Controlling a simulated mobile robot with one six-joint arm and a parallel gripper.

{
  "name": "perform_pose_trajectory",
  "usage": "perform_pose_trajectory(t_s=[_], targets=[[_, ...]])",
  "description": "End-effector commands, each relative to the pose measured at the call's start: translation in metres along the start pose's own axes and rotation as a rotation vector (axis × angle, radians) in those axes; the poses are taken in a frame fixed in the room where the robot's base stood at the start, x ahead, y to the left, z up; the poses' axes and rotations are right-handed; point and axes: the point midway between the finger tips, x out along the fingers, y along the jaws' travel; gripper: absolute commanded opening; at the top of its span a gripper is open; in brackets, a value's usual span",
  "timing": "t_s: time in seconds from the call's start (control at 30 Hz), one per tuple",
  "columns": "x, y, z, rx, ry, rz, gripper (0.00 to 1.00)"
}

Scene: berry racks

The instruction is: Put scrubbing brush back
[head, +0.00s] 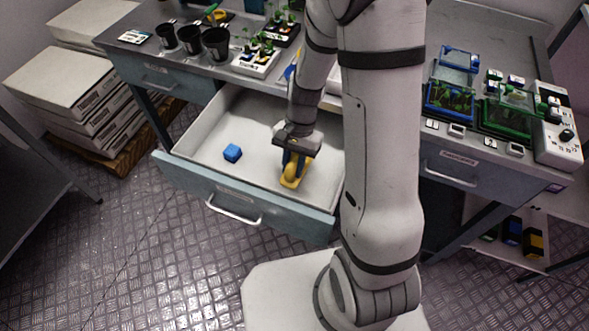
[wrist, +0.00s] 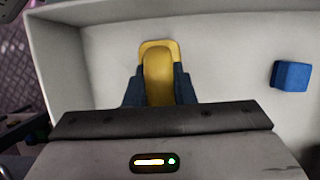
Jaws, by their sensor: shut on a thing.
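The scrubbing brush (head: 291,177) is yellow and is down inside the open drawer (head: 245,188), near its front right part. My gripper (head: 294,158) reaches down into the drawer and is shut on the brush. In the wrist view the yellow brush (wrist: 158,75) lies between the two dark fingers (wrist: 160,92), with its far end sticking out past them. Whether the brush touches the drawer floor I cannot tell. The drawer is pulled out from under the bench, and its pale inside (wrist: 225,60) shows in the wrist view.
A blue block (head: 232,153) lies in the drawer to the left of the brush, also in the wrist view (wrist: 291,76). Black pots (head: 215,44) and plant trays stand on the bench above. Green and blue crates (head: 450,100) are at the right. Drawer floor between block and brush is free.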

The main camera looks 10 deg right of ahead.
Motion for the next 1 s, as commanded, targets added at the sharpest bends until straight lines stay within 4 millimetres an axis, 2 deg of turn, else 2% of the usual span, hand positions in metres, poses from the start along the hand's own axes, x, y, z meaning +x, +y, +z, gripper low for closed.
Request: perform_pose_trajectory(t_s=[0.03, 0.13, 0.5, 0.53, 0.77, 1.0], targets=[[0.009, 0.001, -0.003, 0.002, -0.005, 0.003, 0.0], [0.021, 0.001, -0.007, 0.001, -0.004, 0.002, 0.0], [0.026, 0.0, -0.01, 0.001, -0.001, 0.0, 0.0], [0.025, 0.0, -0.01, 0.001, -0.001, 0.0, 0.24], [0.024, 0.001, -0.01, 0.002, -0.001, 0.0, 0.43], [0.024, 0.001, -0.01, 0.002, -0.001, 0.0, 0.45]])
